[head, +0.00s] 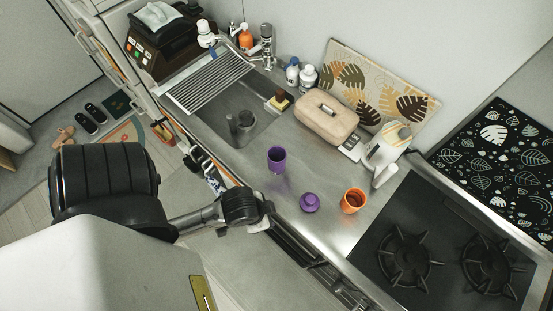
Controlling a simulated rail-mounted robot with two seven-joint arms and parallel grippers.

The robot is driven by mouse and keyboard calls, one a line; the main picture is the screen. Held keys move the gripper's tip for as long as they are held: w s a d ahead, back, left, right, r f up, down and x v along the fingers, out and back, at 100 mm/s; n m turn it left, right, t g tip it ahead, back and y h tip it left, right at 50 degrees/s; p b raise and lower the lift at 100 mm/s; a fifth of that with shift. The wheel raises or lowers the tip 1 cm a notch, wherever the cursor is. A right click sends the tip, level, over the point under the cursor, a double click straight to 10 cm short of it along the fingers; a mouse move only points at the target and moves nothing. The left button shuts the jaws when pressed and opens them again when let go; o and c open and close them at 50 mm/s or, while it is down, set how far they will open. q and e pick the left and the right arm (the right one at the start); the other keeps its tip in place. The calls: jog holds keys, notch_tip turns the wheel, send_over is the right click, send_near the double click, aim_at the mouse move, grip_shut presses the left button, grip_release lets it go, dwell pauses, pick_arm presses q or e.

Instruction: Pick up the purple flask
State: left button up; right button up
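A purple, open-topped, cup-like vessel (277,160) stands upright on the steel counter in the head view; it is the only flask-like purple thing I see. A small purple lid-like piece with a round knob (310,203) lies apart from it, lower right. My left arm comes in from the left, and its dark end (243,206) is over the counter's front edge, below and left of the purple vessel and apart from it. Its fingers cannot be made out. My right gripper is not in view.
An orange cup (353,201) stands right of the purple lid. The sink (228,110) is upper left and the stove (440,250) lower right.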

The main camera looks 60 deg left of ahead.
pick_arm(q)
jog(key=shift+a, duration=0.2)
jog(key=shift+o, duration=0.4)
jog(key=o, duration=0.9)
jog(key=shift+d, duration=0.15)
